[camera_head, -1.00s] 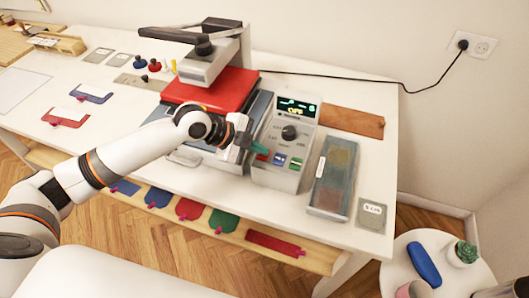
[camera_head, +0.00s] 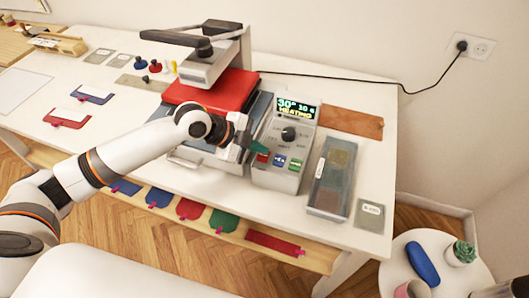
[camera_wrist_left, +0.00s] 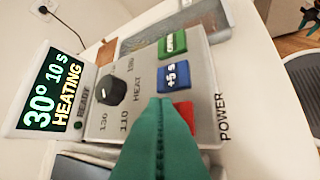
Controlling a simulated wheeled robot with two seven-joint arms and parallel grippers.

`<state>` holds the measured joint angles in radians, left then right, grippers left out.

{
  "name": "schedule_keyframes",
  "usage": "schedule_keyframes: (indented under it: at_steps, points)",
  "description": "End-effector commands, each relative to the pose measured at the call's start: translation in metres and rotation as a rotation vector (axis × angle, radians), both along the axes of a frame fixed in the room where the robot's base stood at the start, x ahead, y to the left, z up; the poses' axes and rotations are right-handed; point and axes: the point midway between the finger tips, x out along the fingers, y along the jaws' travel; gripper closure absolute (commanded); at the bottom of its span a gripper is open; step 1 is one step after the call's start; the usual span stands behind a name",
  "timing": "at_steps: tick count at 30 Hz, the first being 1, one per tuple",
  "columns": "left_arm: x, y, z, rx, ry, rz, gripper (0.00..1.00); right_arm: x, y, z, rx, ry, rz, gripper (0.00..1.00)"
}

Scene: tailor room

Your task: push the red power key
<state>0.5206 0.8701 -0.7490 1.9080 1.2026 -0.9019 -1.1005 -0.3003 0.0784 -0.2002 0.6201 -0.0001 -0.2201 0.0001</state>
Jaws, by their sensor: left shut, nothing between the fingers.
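The red power key (camera_head: 262,157) is the left one of three keys on the front of the grey control box (camera_head: 275,180). In the left wrist view the red key (camera_wrist_left: 187,113) shows partly behind the green fingers, near the word POWER. My left gripper (camera_head: 259,147) is shut and empty, its fingertips right at the red key. I cannot tell whether they touch it. The box's display (camera_head: 297,107) is lit and reads 30°, 10 s, HEATING.
A heat press with a red pad (camera_head: 212,90) stands left of the box, close to my left arm. A grey tray (camera_head: 331,175) lies right of the box. Blue (camera_wrist_left: 174,77) and green keys (camera_wrist_left: 173,45) sit beside the red one. A black cable runs to the wall socket.

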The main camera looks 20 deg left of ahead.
Motion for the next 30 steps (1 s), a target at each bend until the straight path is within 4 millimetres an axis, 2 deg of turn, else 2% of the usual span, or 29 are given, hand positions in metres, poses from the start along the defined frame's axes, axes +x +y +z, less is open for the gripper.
schedule_keyframes:
  at_steps: [5, 21, 30]
  points:
    - [0.0, 0.0, 0.006, 0.0, -0.001, 0.001, 1.0, 0.0, 0.0, 0.005, 0.0, 0.0, 0.0, 0.64]
    - [0.0, 0.0, 0.059, 0.0, 0.0, 0.0, 1.0, 0.0, -0.002, 0.053, -0.003, 0.0, 0.0, 0.64]
    - [0.0, 0.0, 0.06, 0.0, 0.0, 0.0, 1.0, 0.0, -0.002, 0.053, -0.003, -0.001, 0.001, 0.64]
